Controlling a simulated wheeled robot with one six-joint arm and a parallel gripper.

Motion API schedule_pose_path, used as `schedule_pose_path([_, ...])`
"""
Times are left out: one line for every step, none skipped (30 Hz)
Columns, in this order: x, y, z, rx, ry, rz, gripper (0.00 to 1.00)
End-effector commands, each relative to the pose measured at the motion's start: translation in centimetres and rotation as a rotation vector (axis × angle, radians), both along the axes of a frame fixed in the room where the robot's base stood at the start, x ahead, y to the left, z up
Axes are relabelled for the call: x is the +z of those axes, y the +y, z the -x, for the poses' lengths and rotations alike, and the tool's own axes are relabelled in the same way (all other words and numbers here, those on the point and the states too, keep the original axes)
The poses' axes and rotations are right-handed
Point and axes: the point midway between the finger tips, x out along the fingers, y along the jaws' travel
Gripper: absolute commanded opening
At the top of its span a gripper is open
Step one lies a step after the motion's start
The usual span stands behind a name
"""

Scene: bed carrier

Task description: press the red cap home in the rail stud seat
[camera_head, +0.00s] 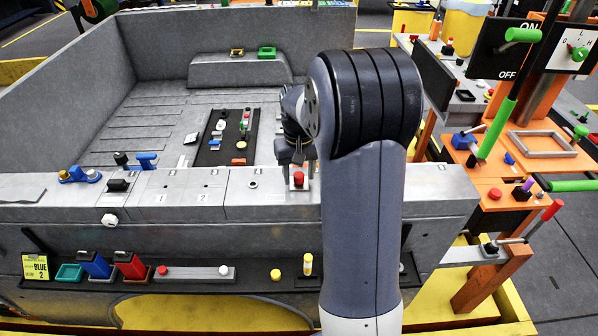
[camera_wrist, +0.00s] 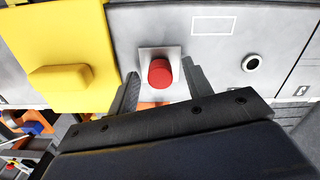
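The red cap (camera_wrist: 160,73) shows in the wrist view on a pale square plate (camera_wrist: 146,54) on the grey rail. It also shows in the head view (camera_head: 298,179), on the rail just below my gripper. The stud under the cap is hidden, so I cannot tell how deep it sits. My gripper (camera_wrist: 160,76) is open, with one dark finger on each side of the cap and a gap visible on both sides. In the head view my gripper (camera_head: 297,156) is at the rail, partly hidden by my arm.
A round hole (camera_wrist: 251,63) is in the rail right of the cap in the wrist view. A yellow block (camera_wrist: 60,80) stands left of it.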

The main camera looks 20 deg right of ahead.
Motion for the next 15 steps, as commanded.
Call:
schedule_pose_path([0.0, 0.0, 0.0, 0.0, 0.0, 0.0, 0.49])
schedule_pose_path([0.0, 0.0, 0.0, 0.0, 0.0, 0.0, 0.49])
schedule_pose_path([0.0, 0.0, 0.0, 0.0, 0.0, 0.0, 0.49])
schedule_pose_path([0.0, 0.0, 0.0, 0.0, 0.0, 0.0, 0.49])
schedule_pose_path([0.0, 0.0, 0.0, 0.0, 0.0, 0.0, 0.49])
schedule_pose_path([0.0, 0.0, 0.0, 0.0, 0.0, 0.0, 0.49])
schedule_pose_path([0.1, 0.0, 0.0, 0.0, -0.001, 0.0, 0.49])
schedule_pose_path([0.2, 0.0, 0.0, 0.0, -0.001, 0.0, 0.49])
schedule_pose_path([0.4, 0.0, 0.0, 0.0, -0.002, 0.0, 0.49])
schedule_pose_path([0.7, 0.0, -0.1, 0.0, -0.004, 0.001, 0.49])
schedule_pose_path([1.1, 0.0, -0.1, 0.0, -0.005, 0.001, 0.49])
schedule_pose_path([1.7, 0.0, -0.1, 0.0, -0.006, 0.002, 0.49])
schedule_pose_path([2.1, 0.0, -0.1, 0.0, -0.006, 0.002, 0.49])
schedule_pose_path([2.7, 0.0, -0.1, 0.0, -0.006, 0.002, 0.49])
schedule_pose_path([3.6, 0.0, -0.1, 0.0, -0.007, 0.002, 0.49])
